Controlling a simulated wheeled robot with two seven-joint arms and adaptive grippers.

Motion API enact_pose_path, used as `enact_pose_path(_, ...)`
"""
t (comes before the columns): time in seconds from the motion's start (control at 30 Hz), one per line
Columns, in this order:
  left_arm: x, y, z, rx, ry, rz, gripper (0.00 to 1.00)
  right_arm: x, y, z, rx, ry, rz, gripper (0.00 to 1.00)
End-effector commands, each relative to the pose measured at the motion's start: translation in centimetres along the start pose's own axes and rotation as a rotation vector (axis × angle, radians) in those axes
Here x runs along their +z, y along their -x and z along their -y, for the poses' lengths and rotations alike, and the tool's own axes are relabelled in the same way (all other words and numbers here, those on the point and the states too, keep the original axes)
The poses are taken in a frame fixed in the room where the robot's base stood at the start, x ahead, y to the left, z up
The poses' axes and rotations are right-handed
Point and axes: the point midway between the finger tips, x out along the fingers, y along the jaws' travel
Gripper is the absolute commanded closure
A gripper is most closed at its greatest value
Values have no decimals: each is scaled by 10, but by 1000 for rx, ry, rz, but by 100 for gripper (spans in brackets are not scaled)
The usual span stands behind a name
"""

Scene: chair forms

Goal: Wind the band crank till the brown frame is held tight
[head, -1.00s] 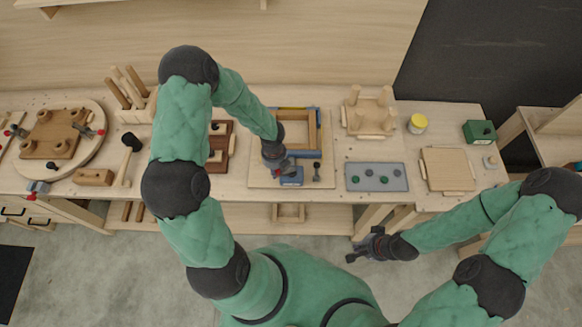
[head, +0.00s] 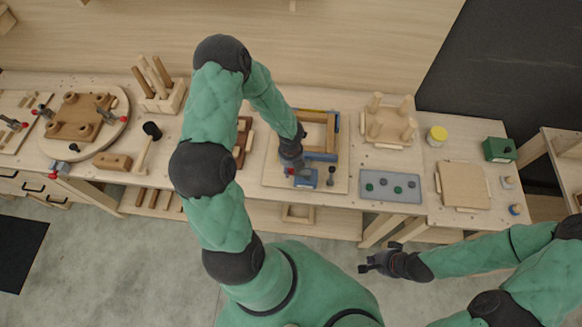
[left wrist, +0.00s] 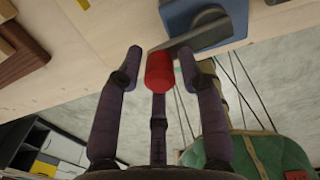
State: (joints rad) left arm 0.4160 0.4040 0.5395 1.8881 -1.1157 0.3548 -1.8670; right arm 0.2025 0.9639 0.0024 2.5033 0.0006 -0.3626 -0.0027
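The wooden frame (head: 333,128) lies on a pale board (head: 275,178) on the bench, with blue and yellow strips along its edges. The blue crank block (head: 307,179) sits at the frame's near side. In the left wrist view the crank's grey arm (left wrist: 200,32) lies on the blue block (left wrist: 232,12) and ends in a red knob (left wrist: 160,71). My left gripper (left wrist: 163,68) is open, its fingers around the knob with gaps at both sides. In the head view this gripper (head: 293,165) partly hides the crank. My right gripper (head: 378,259) is open and empty, off the bench's front edge.
A dark-headed peg (head: 331,171) stands close right of the crank block. A mallet (head: 149,142), a wooden block (head: 113,162) and a round board (head: 115,143) are on the left.

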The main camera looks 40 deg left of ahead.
Motion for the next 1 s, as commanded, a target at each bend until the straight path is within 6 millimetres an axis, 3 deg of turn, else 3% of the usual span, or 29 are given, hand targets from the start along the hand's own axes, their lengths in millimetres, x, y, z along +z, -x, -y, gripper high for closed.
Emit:
enact_pose_path(0.33, 0, 1, 0, 2, 1, -1, 50, 0, 0, 0, 0, 0, 0, 100)
enact_pose_path(0.47, 1, 10, 0, 2, 0, 2, 50, 0, 0, 0, 0, 0, 0, 100)
enact_pose_path(1.0, 1, 104, 0, 1, 1, 2, 50, 0, 0, 0, 0, 0, 0, 100)
